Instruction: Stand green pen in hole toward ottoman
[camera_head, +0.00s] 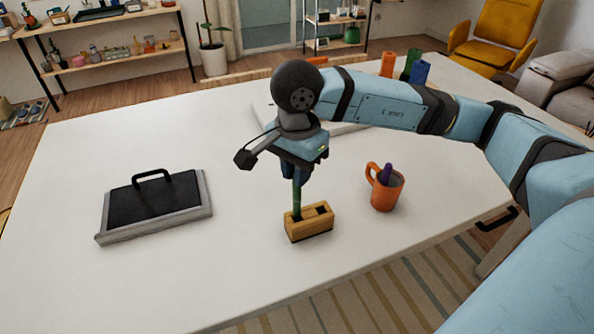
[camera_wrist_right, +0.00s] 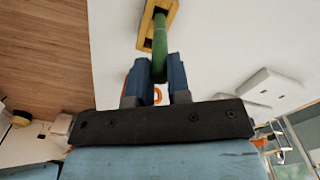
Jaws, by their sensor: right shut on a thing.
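A small wooden block (camera_head: 310,229) with holes in its top stands near the front of the white table. The green pen (camera_head: 297,198) is upright, its lower end at the block's left hole; how deep it sits is hard to tell. The right-hand hole looks dark and empty. My right gripper (camera_head: 296,172) is above the block, shut on the pen's upper part. In the right wrist view, the green pen (camera_wrist_right: 160,48) runs from between the fingers to the wooden block (camera_wrist_right: 147,30). My left gripper is out of view. I cannot pick out an ottoman for certain.
An orange mug (camera_head: 384,192) holding a purple pen stands right of the block. A black-topped grey case (camera_head: 152,206) with a handle lies at left. Orange, green and blue cups (camera_head: 420,72) stand at the back right. The table between case and block is clear.

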